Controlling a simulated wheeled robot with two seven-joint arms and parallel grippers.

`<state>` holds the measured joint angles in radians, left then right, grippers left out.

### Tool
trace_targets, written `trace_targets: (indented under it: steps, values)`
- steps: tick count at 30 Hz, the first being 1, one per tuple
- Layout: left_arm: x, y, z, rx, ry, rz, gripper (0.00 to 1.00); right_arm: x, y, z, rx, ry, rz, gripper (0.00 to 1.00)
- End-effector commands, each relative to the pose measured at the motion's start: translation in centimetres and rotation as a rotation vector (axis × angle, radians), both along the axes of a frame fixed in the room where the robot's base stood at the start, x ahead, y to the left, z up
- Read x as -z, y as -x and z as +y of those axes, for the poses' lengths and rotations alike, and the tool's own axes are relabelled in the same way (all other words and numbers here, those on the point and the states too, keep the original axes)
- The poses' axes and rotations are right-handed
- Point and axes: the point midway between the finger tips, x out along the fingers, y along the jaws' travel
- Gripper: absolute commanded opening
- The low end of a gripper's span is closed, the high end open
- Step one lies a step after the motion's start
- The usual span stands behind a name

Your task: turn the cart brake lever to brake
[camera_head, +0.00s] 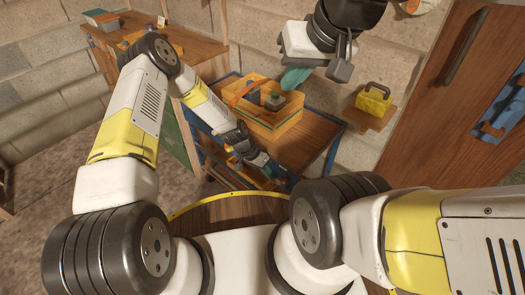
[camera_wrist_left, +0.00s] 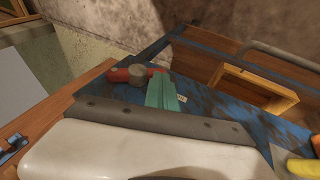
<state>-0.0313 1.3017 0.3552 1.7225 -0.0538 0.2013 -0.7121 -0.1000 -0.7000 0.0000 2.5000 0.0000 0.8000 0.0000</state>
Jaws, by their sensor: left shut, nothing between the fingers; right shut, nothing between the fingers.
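The cart (camera_head: 318,128) has a blue frame and a wooden top and stands in the middle of the head view. In the left wrist view its scuffed blue frame (camera_wrist_left: 215,105) carries a red lever (camera_wrist_left: 119,75) with a grey round hub (camera_wrist_left: 138,69). My left gripper (camera_head: 282,173) is low at the cart's near side. In the left wrist view its shut teal fingers (camera_wrist_left: 161,82) are empty and lie just right of the hub, overlapping part of the red piece. I cannot tell whether they touch it. My right gripper (camera_head: 292,79) is shut and empty, above the cart's far side.
A wooden crate (camera_head: 265,127) with bottles stands on the cart. A yellow toolbox (camera_head: 373,98) sits on a small wall shelf right of it. A wooden bench (camera_head: 195,48) is at the back left, and a brown cabinet (camera_head: 445,105) at the right. Bare floor shows at the left.

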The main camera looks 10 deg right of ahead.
Motion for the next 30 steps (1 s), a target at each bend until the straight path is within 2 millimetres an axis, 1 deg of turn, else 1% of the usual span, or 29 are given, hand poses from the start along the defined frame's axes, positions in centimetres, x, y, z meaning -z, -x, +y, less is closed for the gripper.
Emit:
trace_targets:
  steps: [8, 15, 30]
  values:
    - [0.8, -0.3, 0.2, -0.008, 0.090, 0.114, 0.00, 0.0, 0.0, 0.0, 0.000, 0.000, 0.000, 0.00]
    - [1.8, -0.3, 0.2, -0.005, 0.216, 0.274, 0.00, 0.0, 0.0, 0.0, 0.000, 0.000, 0.000, 0.00]
    - [3.5, 0.0, 0.0, -0.001, 0.206, 0.263, 0.00, 0.0, 0.0, 0.0, 0.000, 0.000, 0.000, 0.00]
